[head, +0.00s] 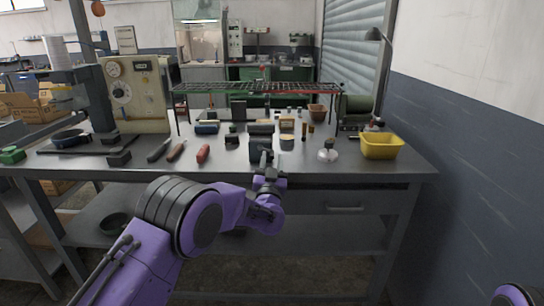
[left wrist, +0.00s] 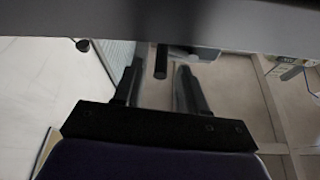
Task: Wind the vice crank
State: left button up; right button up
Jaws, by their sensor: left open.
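The vice (head: 259,150) is a small dark block at the front edge of the workbench in the head view. Its crank is too small and dark to make out there. My left gripper (head: 268,168) is right in front of the vice, close to it. In the left wrist view my left gripper (left wrist: 158,72) has its two fingers apart. A short dark rod (left wrist: 160,62), which looks like the crank handle, shows between the fingertips, with gaps on both sides. My right gripper is out of view.
A beige machine (head: 136,95) stands at the left and a wire rack (head: 258,88) behind. Floor in front is clear.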

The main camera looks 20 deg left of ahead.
pick_arm(q)
jog(key=shift+x, duration=0.85)
grip_shut()
